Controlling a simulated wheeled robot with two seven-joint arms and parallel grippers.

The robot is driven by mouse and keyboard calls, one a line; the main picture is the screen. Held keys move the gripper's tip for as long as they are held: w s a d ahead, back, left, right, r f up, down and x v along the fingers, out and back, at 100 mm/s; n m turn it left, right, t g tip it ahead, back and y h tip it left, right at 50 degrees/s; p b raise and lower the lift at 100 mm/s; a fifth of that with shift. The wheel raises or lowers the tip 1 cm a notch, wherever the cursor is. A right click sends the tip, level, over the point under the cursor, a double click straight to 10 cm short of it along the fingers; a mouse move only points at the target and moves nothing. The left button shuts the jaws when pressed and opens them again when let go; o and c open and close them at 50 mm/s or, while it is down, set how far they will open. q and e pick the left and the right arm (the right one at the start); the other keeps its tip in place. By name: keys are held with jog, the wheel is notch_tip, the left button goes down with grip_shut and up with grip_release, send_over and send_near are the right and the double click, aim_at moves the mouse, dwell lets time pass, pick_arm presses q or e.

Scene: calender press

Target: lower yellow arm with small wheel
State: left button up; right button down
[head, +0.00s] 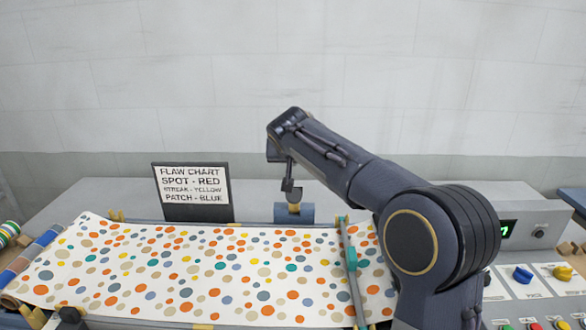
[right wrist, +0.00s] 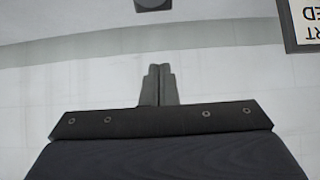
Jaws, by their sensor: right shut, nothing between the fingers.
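My right arm reaches in from the right in the head view and bends down toward the back edge of the machine. My right gripper (head: 291,190) points down there; in the right wrist view its fingers (right wrist: 154,84) are shut with nothing between them. Just below it a small yellow piece (head: 294,208) shows on a blue-grey block (head: 308,214). I cannot tell whether the fingers touch it. This may be the yellow arm; most of it is hidden or too small to make out, and no small wheel can be picked out. My left gripper is not in view.
Spotted cloth (head: 180,270) lies across the machine bed. A flaw chart sign (head: 193,212) stands behind it, left of my gripper, and its corner shows in the right wrist view (right wrist: 305,20). A teal-ended bar (head: 351,262) crosses the cloth. A button panel (head: 540,283) is at right.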

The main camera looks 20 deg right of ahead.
aim_at(294, 200)
jog(key=w+f, duration=0.1)
jog(key=f, duration=0.1)
jog(key=w+d+f+p, duration=0.1)
jog(key=f, duration=0.1)
jog(key=w+f+p, duration=0.1)
jog(key=f, duration=0.2)
jog(key=shift+w+d+f, duration=0.1)
jog(key=shift+w+d, duration=0.1)
jog(key=shift+d, duration=0.15)
jog(key=shift+s+a+f, duration=0.1)
jog(key=shift+s+f, duration=0.05)
jog(key=shift+s, duration=0.1)
jog(key=shift+f, duration=0.15)
